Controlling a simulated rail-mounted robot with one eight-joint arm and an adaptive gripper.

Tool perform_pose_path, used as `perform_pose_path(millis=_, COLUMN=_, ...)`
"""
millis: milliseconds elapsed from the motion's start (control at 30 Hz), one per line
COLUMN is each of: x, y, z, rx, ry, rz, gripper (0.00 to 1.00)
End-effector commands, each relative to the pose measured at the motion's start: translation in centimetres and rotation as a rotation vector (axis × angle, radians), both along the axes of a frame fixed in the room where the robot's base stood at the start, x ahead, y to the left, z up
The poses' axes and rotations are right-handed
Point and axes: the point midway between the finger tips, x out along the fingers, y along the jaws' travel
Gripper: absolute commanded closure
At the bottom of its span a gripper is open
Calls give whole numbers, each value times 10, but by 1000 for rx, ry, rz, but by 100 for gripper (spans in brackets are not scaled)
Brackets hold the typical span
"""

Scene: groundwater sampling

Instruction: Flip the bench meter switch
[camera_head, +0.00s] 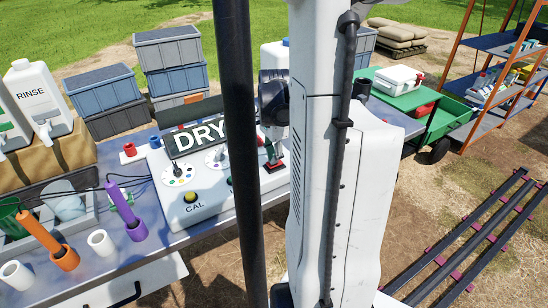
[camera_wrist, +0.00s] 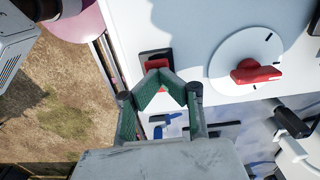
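The bench meter (camera_head: 170,212) is a pale sloped box with a display reading "DRY" and dials. Its switch (camera_head: 272,166) is a red lever on a dark plate near the right end, partly hidden by my gripper (camera_head: 273,150). In the wrist view the red switch (camera_wrist: 155,64) sits on its black plate just beyond my fingertips (camera_wrist: 159,77). The two green-padded fingers meet at the tips, shut with nothing seen between them. The tips overlap the lower part of the switch; I cannot tell if they touch it.
A dial with a red knob (camera_wrist: 257,72) is right of the switch in the wrist view. A yellow button (camera_head: 190,197), purple probe (camera_head: 121,203) and orange probe (camera_head: 42,236) stand left. My arm and a dark pole hide part of the bench.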

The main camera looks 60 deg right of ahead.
Motion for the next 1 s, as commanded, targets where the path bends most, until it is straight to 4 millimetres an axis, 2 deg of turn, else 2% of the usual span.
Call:
perform_pose_path(millis=167, x=1, y=1, z=18, rx=0, ry=0, rz=3, gripper=100)
perform_pose_path(millis=700, x=1, y=1, z=113, rx=-1, ry=0, rz=6, gripper=100)
perform_pose_path(millis=833, x=1, y=1, z=129, rx=-1, ry=0, rz=6, gripper=100)
perform_pose_path(millis=1000, x=1, y=1, z=138, rx=-1, ry=0, rz=6, gripper=100)
